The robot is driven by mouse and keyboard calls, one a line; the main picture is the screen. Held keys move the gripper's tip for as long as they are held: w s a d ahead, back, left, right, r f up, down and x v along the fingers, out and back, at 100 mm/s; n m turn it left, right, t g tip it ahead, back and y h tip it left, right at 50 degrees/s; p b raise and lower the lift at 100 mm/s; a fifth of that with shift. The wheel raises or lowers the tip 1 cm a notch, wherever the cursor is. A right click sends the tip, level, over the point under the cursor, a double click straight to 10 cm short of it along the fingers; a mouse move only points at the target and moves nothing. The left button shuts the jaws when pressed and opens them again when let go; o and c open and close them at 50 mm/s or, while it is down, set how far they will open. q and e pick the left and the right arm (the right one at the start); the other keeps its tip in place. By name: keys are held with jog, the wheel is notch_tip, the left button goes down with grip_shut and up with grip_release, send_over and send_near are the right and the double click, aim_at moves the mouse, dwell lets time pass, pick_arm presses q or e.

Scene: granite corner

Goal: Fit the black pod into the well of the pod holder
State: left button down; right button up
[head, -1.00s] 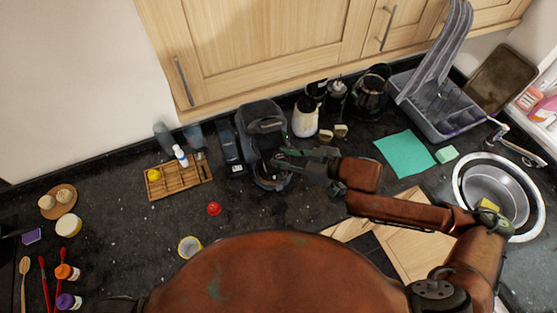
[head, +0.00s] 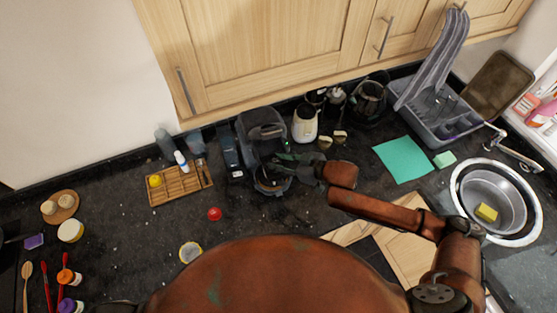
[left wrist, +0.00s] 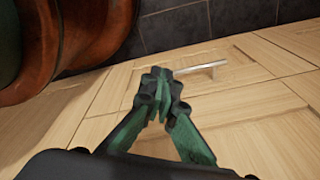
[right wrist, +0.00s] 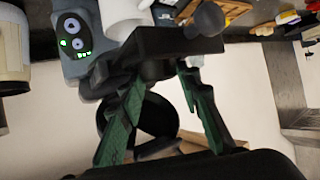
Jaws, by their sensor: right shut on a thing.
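The dark coffee machine (head: 262,132) stands against the wall in the head view; its face with green lights (right wrist: 74,38) shows in the right wrist view. A dark round, ring-like part at its front (head: 272,181) looks like the pod holder; its well is not clear. My right gripper (head: 287,160) is right at the machine's front, above that part. It is shut on a small dark, rounded thing (right wrist: 207,18), which looks like the black pod; the fingers partly hide it. My left gripper (left wrist: 160,88) is shut and empty, pointing towards wooden cabinet fronts.
A wooden tray (head: 180,187) with a yellow item and a bottle stands left of the machine. A red pod-like item (head: 214,213) lies in front. A cream jug (head: 305,124) and two small cups stand close right of the machine.

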jog(key=shift+f, duration=0.1)
jog(key=o, duration=0.9)
jog(key=shift+r, duration=0.2)
jog(key=b+v, duration=0.2)
jog(key=v, duration=1)
jog(key=shift+s+f, duration=0.1)
jog(key=shift+f, duration=0.05)
